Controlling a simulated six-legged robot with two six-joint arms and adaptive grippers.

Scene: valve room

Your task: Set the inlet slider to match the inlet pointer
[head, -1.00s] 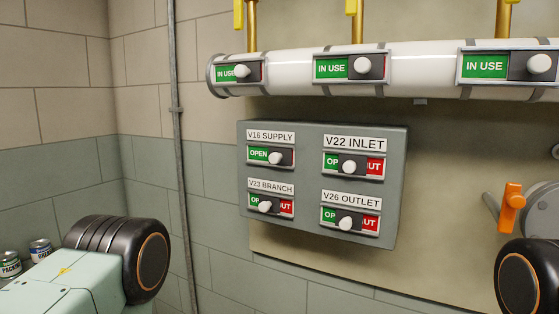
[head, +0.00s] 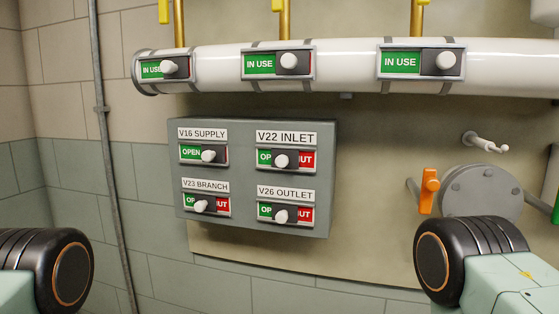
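The V22 INLET slider (head: 281,161) is at the upper right of a grey panel (head: 250,227) in the head view. Its white knob stands near the middle, with green "OP" to its left and red "UT" to its right. An orange pointer-like handle (head: 428,190) sits upright at the left of a round grey flange (head: 482,191); no label shows whether it is the inlet pointer. My black arm joints show at the lower left and lower right, apart from the panel. Neither gripper is in view.
V16 SUPPLY (head: 206,156), V23 BRANCH (head: 203,204) and V26 OUTLET (head: 283,214) sliders share the panel. Above runs a white pipe (head: 350,66) with three IN USE sliders. A grey conduit (head: 104,150) stands left. The wall below the panel is clear.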

